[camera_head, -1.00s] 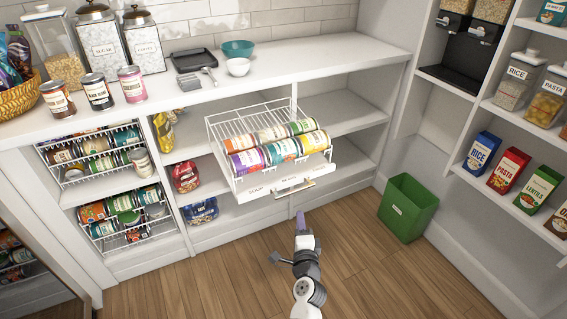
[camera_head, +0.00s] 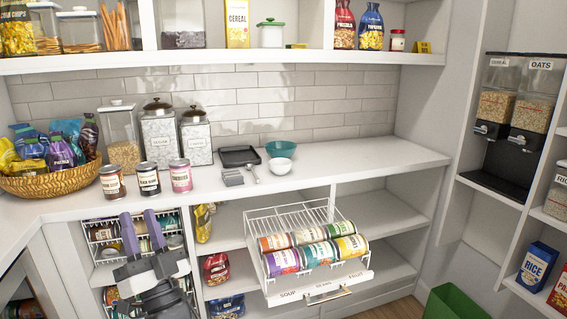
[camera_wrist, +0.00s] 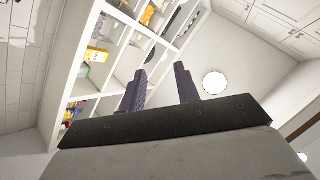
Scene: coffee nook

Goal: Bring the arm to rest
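My gripper (camera_head: 142,233) is raised at the lower left of the head view, in front of the shelves with can racks. Its two dark purple-grey fingers point up and stand apart with nothing between them. In the wrist view my gripper (camera_wrist: 162,88) also shows open and empty, with shelves and the ceiling beyond it. My gripper touches nothing that I can see. Part of the can rack behind it is hidden by my arm.
A wire can rack (camera_head: 300,214) with several cans sticks out from the lower shelves. The counter (camera_head: 345,158) holds canisters, three cans, a black pan (camera_head: 240,156) and two bowls. A basket (camera_head: 55,184) stands at left, a green bin (camera_head: 452,303) at lower right.

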